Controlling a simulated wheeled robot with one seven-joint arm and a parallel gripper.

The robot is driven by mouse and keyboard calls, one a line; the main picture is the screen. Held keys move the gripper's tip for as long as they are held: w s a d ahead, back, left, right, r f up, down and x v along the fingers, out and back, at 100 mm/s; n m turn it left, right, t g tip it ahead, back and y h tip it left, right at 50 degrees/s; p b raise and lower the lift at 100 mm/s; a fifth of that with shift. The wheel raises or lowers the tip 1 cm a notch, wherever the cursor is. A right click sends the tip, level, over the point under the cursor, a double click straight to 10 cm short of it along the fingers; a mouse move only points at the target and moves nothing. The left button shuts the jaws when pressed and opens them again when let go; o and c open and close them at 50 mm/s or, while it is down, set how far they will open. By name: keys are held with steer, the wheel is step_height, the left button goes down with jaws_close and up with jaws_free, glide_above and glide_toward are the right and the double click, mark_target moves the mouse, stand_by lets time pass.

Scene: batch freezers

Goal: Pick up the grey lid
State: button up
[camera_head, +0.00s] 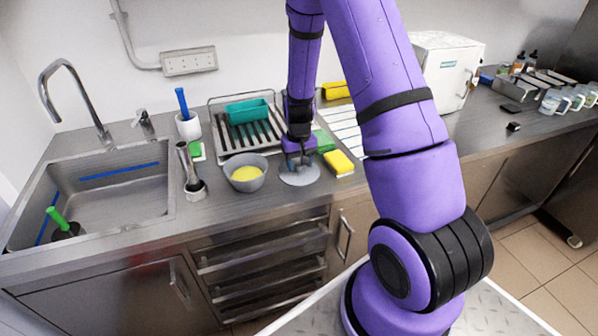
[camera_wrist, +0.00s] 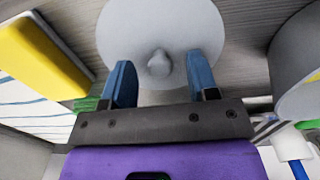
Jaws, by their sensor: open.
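The grey lid (camera_head: 299,175) lies flat on the steel counter, just right of the grey bowl. In the wrist view it is a pale round disc (camera_wrist: 160,22) with a small knob (camera_wrist: 160,63) at its middle. My gripper (camera_head: 299,160) points down over the lid in the head view. In the wrist view its two blue fingers (camera_wrist: 160,75) are apart, one on each side of the knob. They do not appear to touch the knob. My gripper hides part of the lid in the head view.
The grey bowl (camera_head: 246,184) with yellow contents stands close on the left. A yellow sponge (camera_head: 339,163) lies close on the right. A dish rack (camera_head: 222,136) with a teal tray (camera_head: 247,111) is behind. The sink (camera_head: 110,190) is further left.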

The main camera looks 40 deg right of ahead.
steer(key=shift+f, duration=0.25)
steer(key=c, duration=1)
jaws_close()
steer(key=shift+r, duration=0.2)
